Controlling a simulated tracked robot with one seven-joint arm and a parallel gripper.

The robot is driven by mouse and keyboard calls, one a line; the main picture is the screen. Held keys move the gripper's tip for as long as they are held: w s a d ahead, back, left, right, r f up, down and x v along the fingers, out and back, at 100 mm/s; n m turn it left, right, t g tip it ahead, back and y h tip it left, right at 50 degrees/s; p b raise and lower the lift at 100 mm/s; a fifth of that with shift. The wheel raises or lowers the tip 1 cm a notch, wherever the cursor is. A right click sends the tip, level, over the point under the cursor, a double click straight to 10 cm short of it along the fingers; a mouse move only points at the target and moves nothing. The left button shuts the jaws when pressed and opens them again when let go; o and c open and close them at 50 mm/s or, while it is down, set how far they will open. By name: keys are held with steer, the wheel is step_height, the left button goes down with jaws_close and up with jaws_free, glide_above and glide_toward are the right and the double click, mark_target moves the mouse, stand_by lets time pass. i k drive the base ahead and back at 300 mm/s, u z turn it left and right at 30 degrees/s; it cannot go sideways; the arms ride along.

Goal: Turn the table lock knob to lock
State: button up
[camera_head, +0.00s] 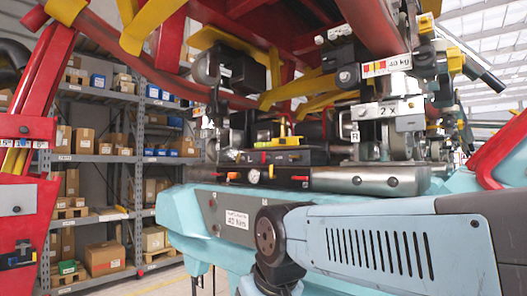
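A light teal lift table (190,215) with a label ending in a load figure stands in the middle. A dark control panel (285,157) lies on top of it, under the raised train frame. A round gauge (254,177) and small red-orange controls, one left (232,176) and one right (300,178), sit along the front strip. I cannot tell which control is the table lock knob, or its setting. A yellow part (286,141) stands on the panel. My grey-blue arm crosses the lower right in front of the table. My gripper does not show.
Grey shelves (95,158) with cardboard boxes stand behind at left. A red frame (28,190) stands at the left edge. Some floor is open between shelves and table.

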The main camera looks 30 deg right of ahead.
mark_target(265, 157)
steer(key=z, duration=0.5)
steer(key=k, duration=1.1)
steer(key=z, duration=0.2)
steer(key=i, duration=0.65)
steer(key=u, duration=0.2)
